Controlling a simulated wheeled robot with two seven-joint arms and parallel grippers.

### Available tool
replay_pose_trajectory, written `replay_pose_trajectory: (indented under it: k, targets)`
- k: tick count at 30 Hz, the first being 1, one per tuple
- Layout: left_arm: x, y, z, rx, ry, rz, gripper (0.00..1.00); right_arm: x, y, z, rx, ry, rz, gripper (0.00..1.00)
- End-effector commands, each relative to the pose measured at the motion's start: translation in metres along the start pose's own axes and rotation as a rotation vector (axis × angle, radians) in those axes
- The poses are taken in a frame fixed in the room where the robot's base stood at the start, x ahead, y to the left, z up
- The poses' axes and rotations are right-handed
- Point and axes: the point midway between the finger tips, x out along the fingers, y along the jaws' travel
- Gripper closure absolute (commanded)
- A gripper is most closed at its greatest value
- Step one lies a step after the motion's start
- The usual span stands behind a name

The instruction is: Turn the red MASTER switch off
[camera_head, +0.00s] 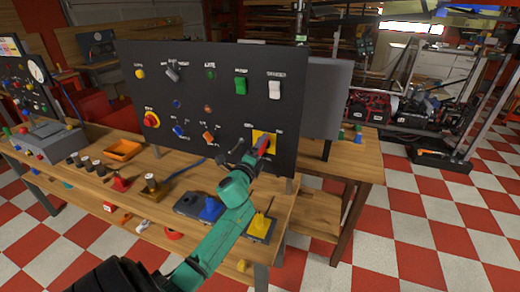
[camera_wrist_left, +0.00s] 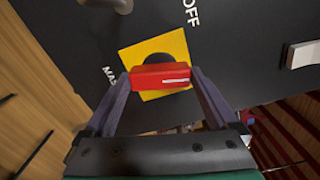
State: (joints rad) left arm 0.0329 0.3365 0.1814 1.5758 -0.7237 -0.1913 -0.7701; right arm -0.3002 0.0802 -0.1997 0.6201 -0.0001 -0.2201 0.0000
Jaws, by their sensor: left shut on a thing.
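The red MASTER switch handle (camera_wrist_left: 160,76) sits on a yellow square plate (camera_wrist_left: 177,45) with a dark round hub. The plate also shows low on the right of the black panel in the head view (camera_head: 257,134). A white line marks the right half of the handle in the wrist view. White "OFF" lettering is above right of the plate, and a partly hidden label starting "MAS" is to its left. My left gripper (camera_wrist_left: 160,83) is shut on the handle, a finger at each end. It also shows at the panel in the head view (camera_head: 259,149). My right gripper is not visible.
The black panel (camera_head: 217,62) carries several other knobs, including a green switch (camera_head: 240,86), a white switch (camera_head: 274,90) and a red-yellow knob (camera_head: 151,119).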

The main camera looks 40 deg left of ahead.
Motion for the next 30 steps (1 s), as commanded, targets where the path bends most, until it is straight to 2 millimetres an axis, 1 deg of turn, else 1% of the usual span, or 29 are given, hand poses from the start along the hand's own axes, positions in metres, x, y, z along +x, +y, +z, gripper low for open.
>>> replay_pose_trajectory:
  k: [21,30]
  targets:
    - [0.0,0.0,-0.001,-0.679,0.0,0.003,0.63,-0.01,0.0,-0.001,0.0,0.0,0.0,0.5]
    - [0.0,0.001,-0.001,-0.906,-0.001,0.003,0.63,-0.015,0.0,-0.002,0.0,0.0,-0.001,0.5]
